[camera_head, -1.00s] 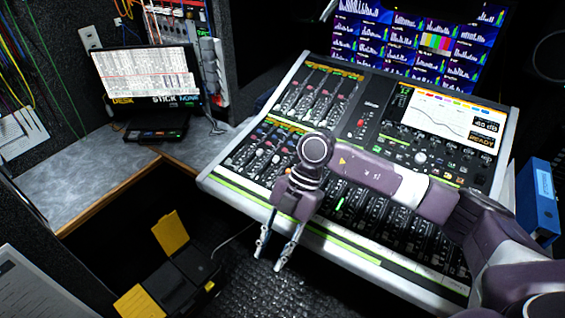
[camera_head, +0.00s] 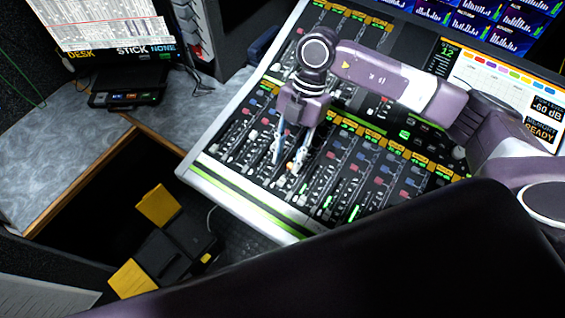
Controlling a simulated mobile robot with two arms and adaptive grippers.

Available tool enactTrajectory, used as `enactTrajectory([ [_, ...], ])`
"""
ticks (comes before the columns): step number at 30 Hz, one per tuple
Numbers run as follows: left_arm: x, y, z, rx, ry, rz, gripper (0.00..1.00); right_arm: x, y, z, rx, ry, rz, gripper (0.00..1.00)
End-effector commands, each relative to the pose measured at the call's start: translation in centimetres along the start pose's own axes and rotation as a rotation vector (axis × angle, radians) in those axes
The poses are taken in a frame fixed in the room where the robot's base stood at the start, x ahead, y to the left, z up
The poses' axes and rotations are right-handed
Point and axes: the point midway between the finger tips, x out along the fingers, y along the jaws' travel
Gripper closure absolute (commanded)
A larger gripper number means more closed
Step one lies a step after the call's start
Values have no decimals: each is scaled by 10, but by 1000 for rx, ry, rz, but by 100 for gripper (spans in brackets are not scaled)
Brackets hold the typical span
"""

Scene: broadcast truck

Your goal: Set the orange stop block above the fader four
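My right gripper (camera_head: 286,165) points down over the mixing console (camera_head: 215,176), with its two fingers apart over the left part of the lower fader bank. A small orange spot (camera_head: 291,165) shows at the fingertips; it may be the orange stop block, but it is too small to be sure. I cannot tell whether the fingers touch it. Faders with white, red and blue caps stand around the gripper. Fader four cannot be told from the others, and the gripper hides part of the bank. My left gripper is not in view.
A black and yellow case (camera_head: 165,250) lies low, left of the console. A large dark shape, probably my own arm, covers the lower right. Bright screens (camera_head: 470,20) stand behind the console.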

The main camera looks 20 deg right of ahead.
Motion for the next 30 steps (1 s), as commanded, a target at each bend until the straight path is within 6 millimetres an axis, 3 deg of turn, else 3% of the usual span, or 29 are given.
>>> enactTrajectory([
  [3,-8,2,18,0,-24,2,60,20,-1,-2,0,4,-4,71],
  [6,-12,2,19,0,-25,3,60,35,-1,-2,-1,4,-2,71],
  [15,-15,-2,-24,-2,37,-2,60,61,0,-1,-1,1,0,71],
  [22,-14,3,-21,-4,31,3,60,62,0,-1,-1,1,1,71],
  [30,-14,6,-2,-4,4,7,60,62,0,-1,-1,1,0,100],
])
